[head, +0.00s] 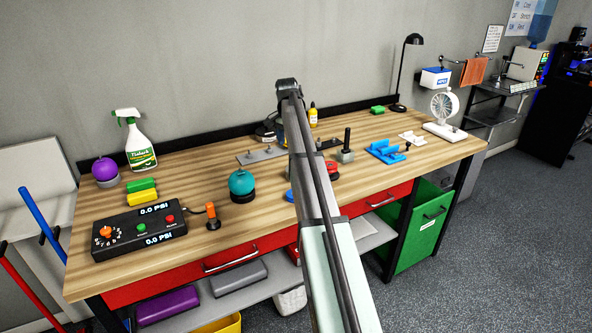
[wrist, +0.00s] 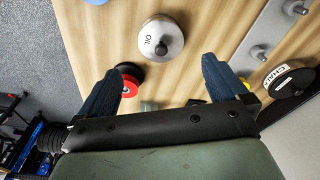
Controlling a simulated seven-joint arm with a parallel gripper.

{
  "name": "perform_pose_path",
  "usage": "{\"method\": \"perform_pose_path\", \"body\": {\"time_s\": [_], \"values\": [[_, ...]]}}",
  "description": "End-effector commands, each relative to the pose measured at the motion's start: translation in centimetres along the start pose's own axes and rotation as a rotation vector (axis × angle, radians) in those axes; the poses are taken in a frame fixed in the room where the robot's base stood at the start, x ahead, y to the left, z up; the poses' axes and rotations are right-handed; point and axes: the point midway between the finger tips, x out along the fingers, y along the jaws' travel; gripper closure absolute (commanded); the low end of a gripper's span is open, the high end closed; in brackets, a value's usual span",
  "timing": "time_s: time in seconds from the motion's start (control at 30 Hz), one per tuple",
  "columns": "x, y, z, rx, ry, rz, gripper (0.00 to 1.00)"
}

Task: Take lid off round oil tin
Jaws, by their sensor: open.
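The round oil tin shows from above in the wrist view, with its silver lid (wrist: 149,39) marked OIL and a black knob (wrist: 161,48) on top. The lid sits on the tin, and the tin's sides are mostly hidden below it. My gripper (wrist: 161,65) is open, with its two dark blue fingers spread wide on either side of the lid's near edge. Nothing is between the fingers, and they look apart from the lid. In the head view my arm hides the oil tin, and I cannot make out the fingers clearly.
A black-lidded chalk tin (wrist: 290,80) stands right of my fingers in the wrist view. A metal plate with pegs (wrist: 270,42) lies beside the oil tin. A red and black object (wrist: 130,82) is by the left finger. The workbench (head: 185,178) holds several other items.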

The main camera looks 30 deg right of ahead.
Motion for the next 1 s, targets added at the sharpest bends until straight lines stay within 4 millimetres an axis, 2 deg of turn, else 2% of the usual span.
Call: {"method": "perform_pose_path", "body": {"time_s": [0.1,0.23,0.53,0.8,1.0], "values": [[2.3,0.1,0.0,0.0,-0.002,0.002,0.0],[4.1,0.1,0.0,0.0,-0.001,0.001,0.0],[5.7,0.0,-0.3,0.0,0.0,0.0,0.0],[9.1,0.1,-0.8,-0.001,-0.001,0.001,0.0],[10.1,0.1,-0.8,0.0,0.0,-0.001,0.0]]}}
